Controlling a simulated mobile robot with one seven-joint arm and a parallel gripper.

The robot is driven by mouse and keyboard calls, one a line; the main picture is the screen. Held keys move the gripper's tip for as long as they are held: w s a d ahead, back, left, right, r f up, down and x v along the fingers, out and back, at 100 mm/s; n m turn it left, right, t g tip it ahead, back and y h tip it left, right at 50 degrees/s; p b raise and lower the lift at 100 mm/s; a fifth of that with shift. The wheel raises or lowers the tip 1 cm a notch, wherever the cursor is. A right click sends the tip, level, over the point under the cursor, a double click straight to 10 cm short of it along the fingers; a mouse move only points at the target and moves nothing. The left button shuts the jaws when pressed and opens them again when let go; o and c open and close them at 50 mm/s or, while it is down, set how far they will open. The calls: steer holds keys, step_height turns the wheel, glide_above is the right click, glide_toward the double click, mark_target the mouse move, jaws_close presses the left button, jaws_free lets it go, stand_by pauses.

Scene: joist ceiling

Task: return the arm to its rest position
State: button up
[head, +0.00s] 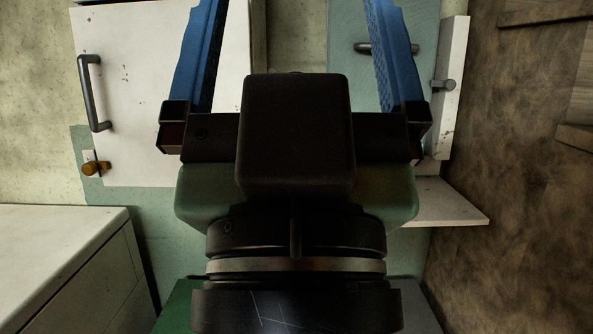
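My gripper (293,30) fills the middle of the head view, seen from behind with its fingers toward the top of the picture. Its two blue fingers stand wide apart, and the space visible between them is empty. The fingertips run out past the top edge of the picture. The dark block and wrist of my arm hide much of the middle and bottom of the view.
A white cabinet door (160,60) with a dark handle (92,93) is on the left, above a brass-coloured knob (96,168). A pale green panel (400,20) with a handle stands right of centre. A white counter (60,240) is lower left. A small white ledge (450,203) juts out right.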

step_height(320, 180, up, 22)
steer(key=p, duration=2)
step_height(320, 180, down, 57)
steer(key=b, duration=5.7)
steer(key=shift+s+d, duration=0.25)
steer(key=shift+d, duration=0.2)
steer(key=shift+c, duration=0.3)
